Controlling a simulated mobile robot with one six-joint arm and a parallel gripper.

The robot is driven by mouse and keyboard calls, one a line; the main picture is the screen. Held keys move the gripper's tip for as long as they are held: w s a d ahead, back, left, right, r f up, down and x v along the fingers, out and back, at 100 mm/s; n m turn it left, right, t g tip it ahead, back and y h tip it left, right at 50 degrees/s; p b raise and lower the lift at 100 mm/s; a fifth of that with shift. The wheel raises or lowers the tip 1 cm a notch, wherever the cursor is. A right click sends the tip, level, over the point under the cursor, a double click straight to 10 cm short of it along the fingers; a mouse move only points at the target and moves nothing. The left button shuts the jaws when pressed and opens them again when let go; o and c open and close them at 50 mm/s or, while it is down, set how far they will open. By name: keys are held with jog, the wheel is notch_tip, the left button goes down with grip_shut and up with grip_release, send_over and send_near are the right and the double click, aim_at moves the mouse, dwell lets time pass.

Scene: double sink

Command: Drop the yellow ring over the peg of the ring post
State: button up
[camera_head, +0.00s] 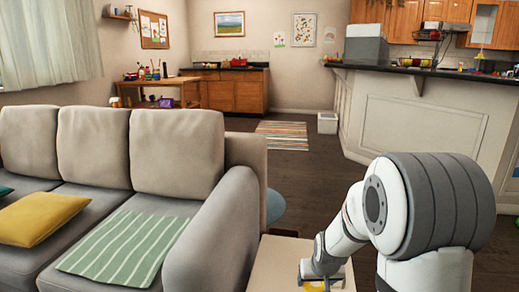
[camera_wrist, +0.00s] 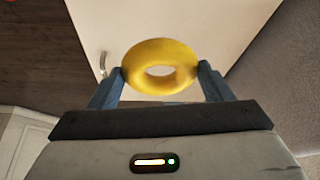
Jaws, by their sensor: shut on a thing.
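The yellow ring (camera_wrist: 160,51) is held between the two blue-grey fingers of my gripper (camera_wrist: 161,69) in the wrist view. The fingers press on its left and right outer sides, and its hole shows open. In the head view my gripper (camera_head: 322,280) is at the bottom edge, over a pale tabletop (camera_head: 272,262), and a little of the yellow ring (camera_head: 314,288) shows below it. I cannot make out the ring post or its peg for certain in either view. A small thin grey curved shape (camera_wrist: 103,63) shows left of the ring in the wrist view.
A grey sofa (camera_head: 205,262) with a yellow cushion (camera_head: 38,219) and a striped green cloth (camera_head: 125,246) stands left of the pale tabletop. A kitchen counter (camera_head: 430,73) is at the back right. Dark floor (camera_head: 305,170) lies open between them. My arm hides part of the right side.

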notch_tip(320, 180, up, 2)
jog(key=p, duration=0.3)
notch_tip(320, 180, up, 19)
jog(key=p, duration=2.9)
send_over(318, 289)
jog(key=shift+s+r, duration=0.1)
jog(key=shift+r, duration=0.05)
